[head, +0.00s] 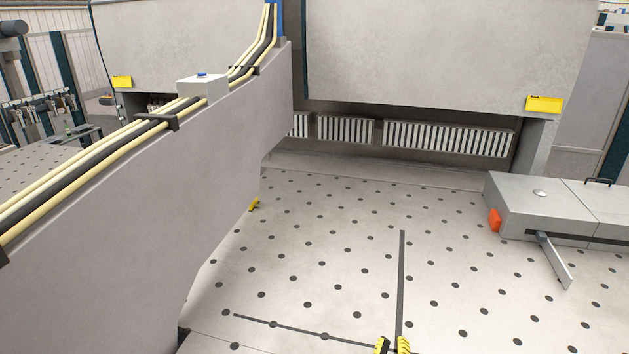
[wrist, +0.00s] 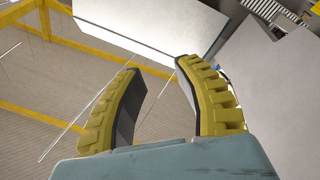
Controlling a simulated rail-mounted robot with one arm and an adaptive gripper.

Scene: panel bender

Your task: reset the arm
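My gripper (wrist: 158,68) has two yellow ribbed fingers with dark inner pads, seen large in the wrist view. The fingers stand apart, and nothing is held between them. In the head view, only the yellow and black fingertips of my gripper (head: 393,346) show at the bottom edge, right of the middle. They appear in front of the perforated table. The rest of my arm is outside the head view.
A large grey beam with cables (head: 215,150) fills the left. The perforated table (head: 330,240) is mostly bare. A grey block with an orange end (head: 520,205) stands at right. A grey machine panel (head: 440,50) hangs behind. Yellow railing (wrist: 100,50) shows in the wrist view.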

